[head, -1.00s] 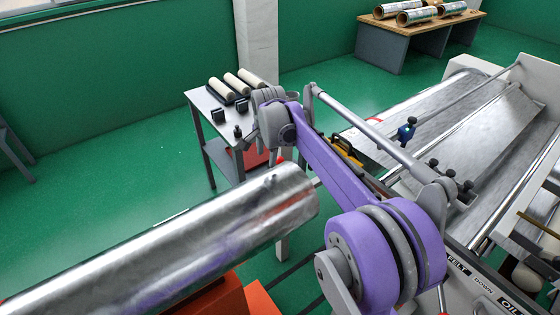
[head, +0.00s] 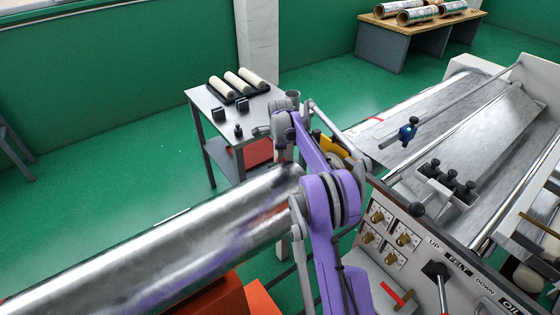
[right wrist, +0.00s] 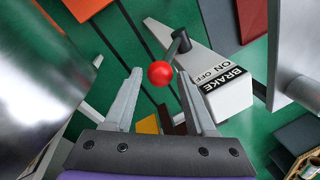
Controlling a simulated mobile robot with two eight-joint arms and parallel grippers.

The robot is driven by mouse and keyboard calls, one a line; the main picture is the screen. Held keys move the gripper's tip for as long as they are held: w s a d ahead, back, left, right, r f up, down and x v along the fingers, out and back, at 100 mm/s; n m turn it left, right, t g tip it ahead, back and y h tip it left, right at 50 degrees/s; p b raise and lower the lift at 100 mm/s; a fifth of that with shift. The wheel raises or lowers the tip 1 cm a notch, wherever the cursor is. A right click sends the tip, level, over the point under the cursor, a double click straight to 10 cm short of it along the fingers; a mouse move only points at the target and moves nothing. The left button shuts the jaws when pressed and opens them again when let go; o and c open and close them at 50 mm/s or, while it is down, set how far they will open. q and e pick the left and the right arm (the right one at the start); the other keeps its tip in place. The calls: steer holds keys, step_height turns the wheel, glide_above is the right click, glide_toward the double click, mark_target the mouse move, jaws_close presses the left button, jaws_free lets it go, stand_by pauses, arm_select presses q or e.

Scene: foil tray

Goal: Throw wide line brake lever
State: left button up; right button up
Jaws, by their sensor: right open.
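The brake lever shows in the right wrist view as a red ball knob (right wrist: 162,74) on a dark arm. A white block (right wrist: 226,92) marked BRAKE, ON and OFF is beside it. My right gripper (right wrist: 159,76) is open, its two grey fingers on either side of the knob in that picture. Nothing is held. I cannot tell whether the knob is between the fingers in depth or beyond them. In the head view my purple right arm hides the lever. My left gripper is not in view.
A large shiny foil roll (head: 150,245) lies close on the left. A control panel with knobs (head: 403,236) and a FELT lever (head: 437,270) is on the right. A small table (head: 205,97) with several pale rolls stands behind my right arm.

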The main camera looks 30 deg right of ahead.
steer(key=shift+w+d+f, duration=0.1)
steer(key=shift+w+f, duration=0.05)
steer(key=shift+f, duration=0.7)
steer(key=shift+w+d+f, duration=0.1)
steer(key=shift+w+f, duration=0.05)
steer(key=shift+f, duration=0.65)
jaws_close()
